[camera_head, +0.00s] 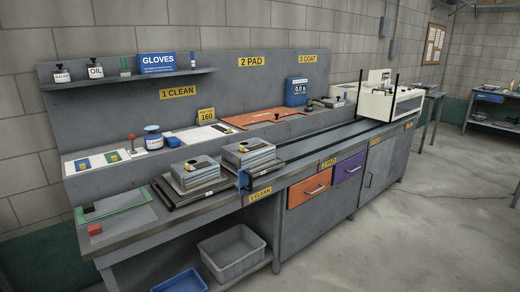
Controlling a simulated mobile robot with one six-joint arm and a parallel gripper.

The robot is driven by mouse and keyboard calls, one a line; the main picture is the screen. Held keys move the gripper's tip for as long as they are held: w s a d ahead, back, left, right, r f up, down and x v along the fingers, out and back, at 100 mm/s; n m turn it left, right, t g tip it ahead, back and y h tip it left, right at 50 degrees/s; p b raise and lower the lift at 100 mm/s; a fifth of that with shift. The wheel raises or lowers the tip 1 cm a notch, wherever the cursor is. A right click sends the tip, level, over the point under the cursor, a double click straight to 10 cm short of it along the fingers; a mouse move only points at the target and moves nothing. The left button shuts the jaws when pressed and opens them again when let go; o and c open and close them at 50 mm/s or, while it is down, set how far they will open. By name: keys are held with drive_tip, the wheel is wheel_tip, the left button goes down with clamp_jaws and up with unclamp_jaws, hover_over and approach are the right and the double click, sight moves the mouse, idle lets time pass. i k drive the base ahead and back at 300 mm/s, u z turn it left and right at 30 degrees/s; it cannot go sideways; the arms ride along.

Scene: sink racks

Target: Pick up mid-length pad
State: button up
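I cannot make out a mid-length pad for certain in the head view. An orange-brown flat board (250,118) lies on the raised ledge below the yellow "2 PAD" sign (252,62). A small dark knob-like thing (277,116) stands on that board. Any separate pads of different lengths there are too small to tell apart. A white sheet (200,135) with small dark and yellow marks lies just left of the board. My gripper is not in view.
A white machine (388,103) stands at the right end. Below are an orange drawer (308,189), a purple drawer (347,168) and a grey bin (232,255). Floor in front is clear.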

sight(242, 150)
drive_tip(key=z, duration=0.65)
drive_tip(key=i, duration=1)
drive_tip(key=z, duration=0.4)
drive_tip(key=k, duration=0.15)
drive_tip(key=u, duration=3.25)
